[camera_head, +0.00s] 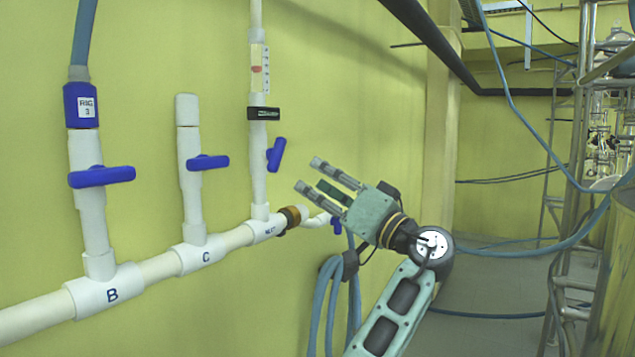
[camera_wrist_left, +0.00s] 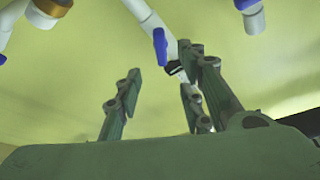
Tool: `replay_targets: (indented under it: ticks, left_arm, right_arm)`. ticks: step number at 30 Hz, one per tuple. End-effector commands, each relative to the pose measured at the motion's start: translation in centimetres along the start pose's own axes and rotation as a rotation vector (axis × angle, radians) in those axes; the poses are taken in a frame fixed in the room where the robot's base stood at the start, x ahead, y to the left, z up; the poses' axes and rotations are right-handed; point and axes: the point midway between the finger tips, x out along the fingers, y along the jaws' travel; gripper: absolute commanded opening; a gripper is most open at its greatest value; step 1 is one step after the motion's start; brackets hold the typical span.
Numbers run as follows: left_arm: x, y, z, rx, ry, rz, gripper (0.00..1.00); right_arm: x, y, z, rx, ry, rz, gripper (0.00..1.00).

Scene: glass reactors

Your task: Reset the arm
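My left gripper (camera_head: 309,175) is green and grey and points up and left in the head view, in front of the yellow wall. Its fingers are spread apart and nothing is between them. It is to the right of the white pipework and appears clear of it. In the left wrist view the open fingers (camera_wrist_left: 163,80) stand up from the green palm, with pipe parts beyond them. My right gripper is not in view.
White pipe (camera_head: 150,270) runs along the wall, with blue valve handles at B (camera_head: 102,177), C (camera_head: 208,162) and a flow meter branch (camera_head: 275,155). Blue hose (camera_head: 320,300) hangs below the gripper. Metal scaffolding (camera_head: 563,200) stands at right; the floor between is largely clear.

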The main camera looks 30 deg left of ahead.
Motion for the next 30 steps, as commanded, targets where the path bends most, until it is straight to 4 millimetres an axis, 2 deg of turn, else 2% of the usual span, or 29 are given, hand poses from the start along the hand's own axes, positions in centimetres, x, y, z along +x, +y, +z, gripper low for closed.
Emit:
replay_targets:
  ticks: [20,23,25,29,30]
  left_arm:
    - [0.0,0.3,0.1,0.005,0.001,0.004,0.36]
    - [-0.2,2.2,1.2,0.039,0.007,0.041,0.36]
    - [-0.7,5.1,2.8,0.086,0.017,0.097,0.36]
    - [-2.5,12.5,7.9,0.206,0.035,0.254,0.36]
    - [-3.3,14.8,9.8,0.243,0.039,0.309,0.36]
  right_arm:
    - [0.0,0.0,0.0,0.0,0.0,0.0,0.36]
    - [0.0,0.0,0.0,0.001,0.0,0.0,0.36]
    - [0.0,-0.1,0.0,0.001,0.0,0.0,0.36]
    - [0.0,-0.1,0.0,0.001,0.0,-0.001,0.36]
    - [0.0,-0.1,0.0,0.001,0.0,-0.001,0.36]
